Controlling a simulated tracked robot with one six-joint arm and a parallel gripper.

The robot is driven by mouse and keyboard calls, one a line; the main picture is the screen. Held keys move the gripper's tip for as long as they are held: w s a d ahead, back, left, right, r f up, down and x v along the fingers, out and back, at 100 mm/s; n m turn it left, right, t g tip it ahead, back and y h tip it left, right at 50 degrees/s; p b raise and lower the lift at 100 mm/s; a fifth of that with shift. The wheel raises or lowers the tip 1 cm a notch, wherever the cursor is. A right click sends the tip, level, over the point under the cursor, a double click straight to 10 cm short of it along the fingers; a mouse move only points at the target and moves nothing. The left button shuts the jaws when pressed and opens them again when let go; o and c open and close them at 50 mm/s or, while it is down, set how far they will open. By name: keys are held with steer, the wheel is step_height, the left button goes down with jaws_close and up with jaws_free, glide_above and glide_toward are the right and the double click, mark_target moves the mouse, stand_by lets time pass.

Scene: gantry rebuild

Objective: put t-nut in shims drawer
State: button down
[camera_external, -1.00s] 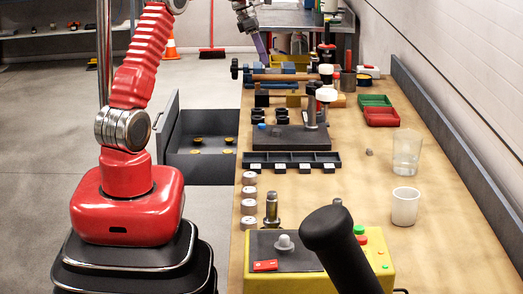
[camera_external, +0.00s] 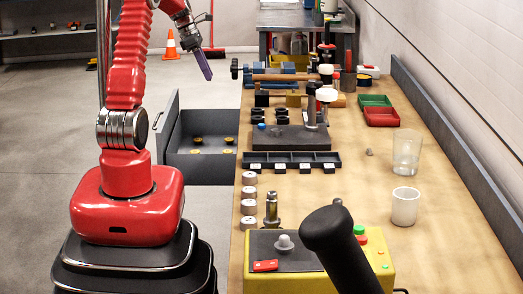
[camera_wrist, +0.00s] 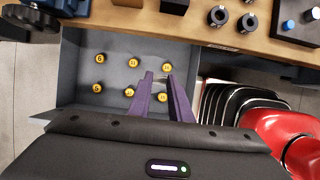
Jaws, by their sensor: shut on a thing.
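My gripper (camera_external: 207,76), with purple fingers, hangs high beside the bench, above the far part of the open drawer in the picture. In the wrist view, its fingertips (camera_wrist: 160,78) are close together over the drawer's inside. They are shut on a small greyish piece, the t-nut (camera_wrist: 161,76), mostly hidden between them. The open grey drawer (camera_external: 172,124) sticks out from the bench's left side. It holds several round yellow-and-black pieces with marks, spread in rows; they also show in the wrist view (camera_wrist: 100,58). No name label on the drawer is readable.
The wooden bench top (camera_external: 440,200) carries a black tray with compartments (camera_external: 290,161), red and green bins (camera_external: 380,115), a glass (camera_external: 406,150), a white cup (camera_external: 405,206) and a yellow control box (camera_external: 375,265). The drawer has bare floor between its pieces.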

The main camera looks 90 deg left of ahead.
step_height(320, 180, down, 23)
steer(key=shift+f, duration=0.2)
steer(key=shift+f, duration=3.1)
steer(key=shift+f, duration=1.9)
steer(key=shift+f, duration=0.1)
steer(key=c, duration=1.6)
jaws_free()
